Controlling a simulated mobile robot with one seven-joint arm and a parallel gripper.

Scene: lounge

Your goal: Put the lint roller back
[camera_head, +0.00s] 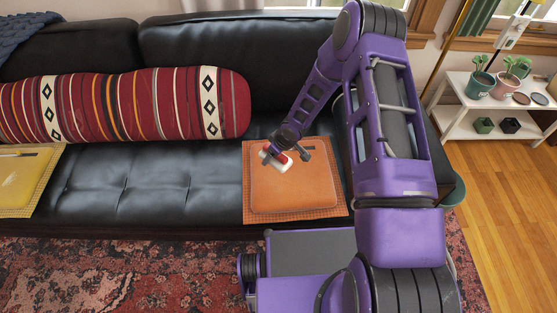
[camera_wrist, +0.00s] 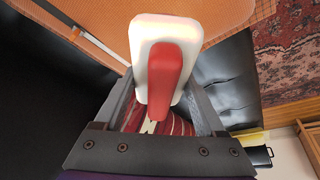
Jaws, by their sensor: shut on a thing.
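A red and white thing (camera_wrist: 165,72), which I take to be the lint roller, is between the fingers of my gripper (camera_wrist: 158,108). In the wrist view its white rounded body shows behind a narrower red part. In the head view the lint roller (camera_head: 284,165) is over the orange tray-like mat (camera_head: 292,194) on the sofa seat, with my gripper (camera_head: 280,152) shut on it. I cannot tell whether the lint roller touches the mat. My gripper hides part of it.
A yellow mat (camera_head: 25,185) with a thin light item lies at the left of the black sofa seat (camera_head: 150,190). A striped red bolster (camera_head: 120,103) lies along the backrest. A white shelf (camera_head: 455,105) with potted plants stands at the right. The seat between the mats is clear.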

